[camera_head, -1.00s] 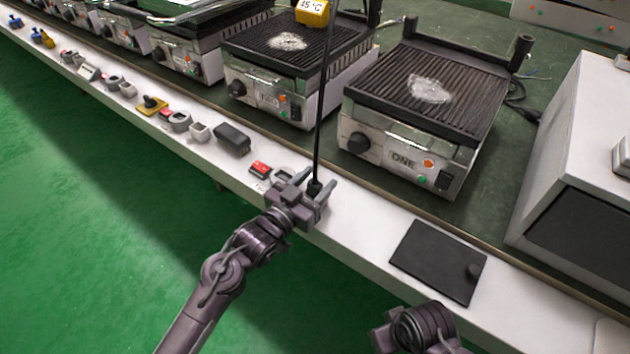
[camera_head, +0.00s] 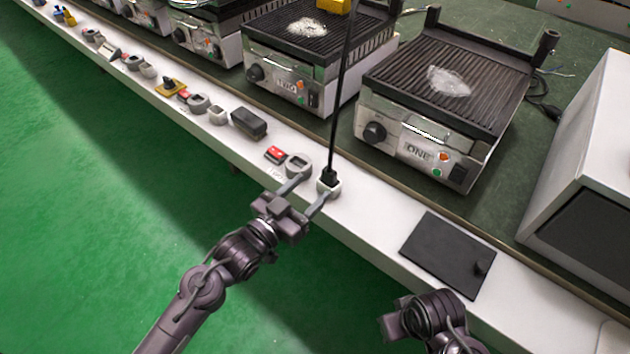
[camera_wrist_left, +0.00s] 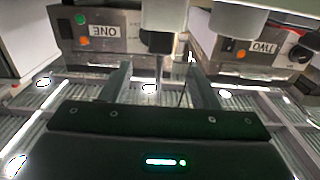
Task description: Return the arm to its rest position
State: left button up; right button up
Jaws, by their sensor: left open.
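My left gripper (camera_head: 305,195) is open and empty over the front edge of the white ledge. Its fingers point at a black plug (camera_head: 329,177) with a long black cable rising from it. The plug sits upright in a white socket (camera_head: 328,188) on the ledge, just beyond the fingertips. In the left wrist view the open fingers (camera_wrist_left: 158,82) show, with the black plug (camera_wrist_left: 158,42) beyond them. Part of my right arm shows at the bottom right of the head view, without visible fingers.
Grill ONE (camera_head: 415,141) and grill TWO (camera_head: 285,82) stand behind the ledge (camera_head: 365,215). A red switch (camera_head: 275,154), a grey ring-shaped socket (camera_head: 298,165) and a black box (camera_head: 249,123) lie left of the plug. A black plate (camera_head: 445,255) lies right. Green floor in front is clear.

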dwell(0.5)
